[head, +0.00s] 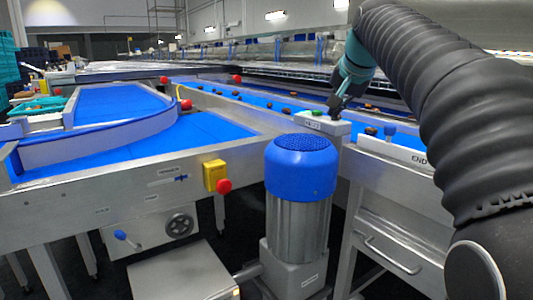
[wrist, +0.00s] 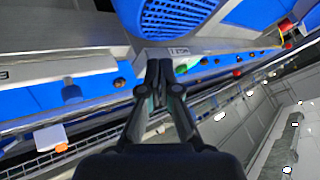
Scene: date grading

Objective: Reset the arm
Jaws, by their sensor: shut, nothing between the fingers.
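My gripper (head: 335,110) hangs down from the teal end of my arm in the head view, close to a grey box (head: 322,125) with a green button (head: 313,113) on top. I cannot tell whether it touches the box. In the wrist view my gripper (wrist: 158,66) has its two fingers together with nothing between them. The same labelled grey box (wrist: 163,55) shows just beyond the fingertips there. My arm's black ribbed sleeve fills the right side of the head view and hides what is behind it.
A blue-capped motor (head: 301,165) stands in front of the box. Blue conveyor belts (head: 200,132) in metal frames run left and back, with brown dates (head: 370,131) on the right one. A yellow box with a red stop button (head: 222,186) is on the near frame.

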